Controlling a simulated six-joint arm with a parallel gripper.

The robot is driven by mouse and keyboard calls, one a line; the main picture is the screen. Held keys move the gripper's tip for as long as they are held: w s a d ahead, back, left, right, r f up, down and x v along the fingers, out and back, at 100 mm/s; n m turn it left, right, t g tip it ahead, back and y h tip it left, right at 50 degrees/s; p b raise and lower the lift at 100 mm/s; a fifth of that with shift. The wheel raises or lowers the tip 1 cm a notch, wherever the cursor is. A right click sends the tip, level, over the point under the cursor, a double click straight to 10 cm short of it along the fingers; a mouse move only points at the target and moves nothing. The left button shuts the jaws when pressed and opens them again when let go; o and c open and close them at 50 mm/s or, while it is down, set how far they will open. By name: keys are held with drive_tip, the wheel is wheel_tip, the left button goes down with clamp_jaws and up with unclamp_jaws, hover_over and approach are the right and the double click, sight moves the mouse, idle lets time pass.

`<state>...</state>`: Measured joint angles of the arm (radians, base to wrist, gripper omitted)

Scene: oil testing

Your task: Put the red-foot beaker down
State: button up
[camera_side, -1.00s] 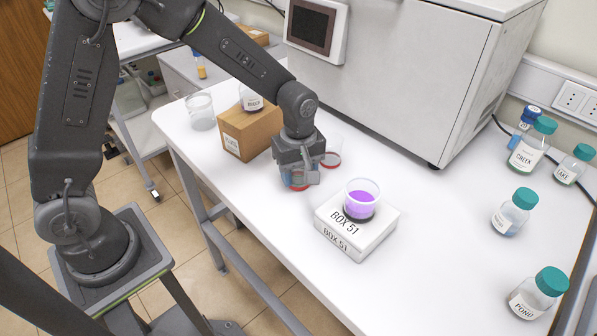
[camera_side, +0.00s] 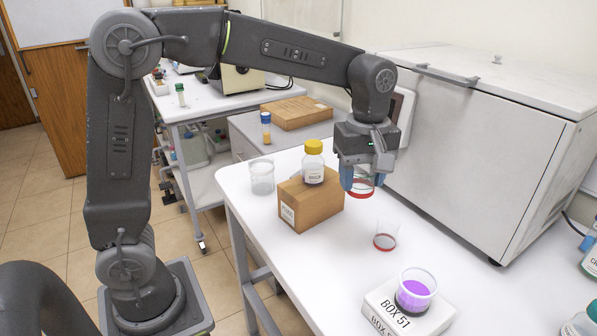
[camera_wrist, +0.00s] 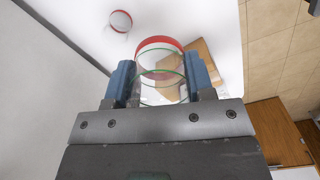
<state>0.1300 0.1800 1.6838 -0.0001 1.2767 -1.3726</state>
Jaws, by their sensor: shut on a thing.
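My gripper (camera_side: 366,172) is shut on a clear beaker with a red foot (camera_side: 361,194). It holds the beaker roughly upright above the white table, to the right of the brown box in the side view. In the wrist view the beaker (camera_wrist: 160,42) sits between the two blue fingers of my gripper (camera_wrist: 160,82), its red ring at the far end. A second clear beaker with a red foot (camera_side: 385,241) stands on the table, apart from the held one; it also shows in the wrist view (camera_wrist: 121,21).
A brown box (camera_side: 318,207) carries a yellow-capped bottle (camera_side: 313,164). An empty clear beaker (camera_side: 262,178) stands left of it. A white box marked BOX 51 (camera_side: 378,308) bears a beaker of purple liquid (camera_side: 414,292). A large white cabinet (camera_side: 480,140) stands behind. Bare table (camera_side: 330,255) lies in front.

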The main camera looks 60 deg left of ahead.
wheel_tip(320, 180, up, 4)
drive_tip(key=shift+f, duration=0.2)
drive_tip(key=w+a+n, duration=0.3)
drive_tip(key=a+n, duration=0.1)
drive_tip(key=a, duration=0.6)
drive_tip(key=w+a+n, duration=0.4)
drive_tip(key=a, duration=0.7)
drive_tip(key=s+a+n, duration=0.4)
drive_tip(key=a+n, duration=0.1)
drive_tip(key=a, duration=0.8)
drive_tip(key=s+a+n, duration=0.4)
drive_tip(key=a, duration=0.9)
hover_over(292, 164)
drive_tip(key=f, duration=1.7)
drive_tip(key=shift+s+a+f, duration=0.2)
drive_tip(key=shift+s+f, duration=0.1)
drive_tip(key=shift+s, duration=0.1)
drive_tip(key=shift+w+d+f, duration=0.15)
drive_tip(key=shift+w+f, duration=0.15)
drive_tip(key=shift+w, duration=0.1)
drive_tip(key=shift+f, duration=1.95)
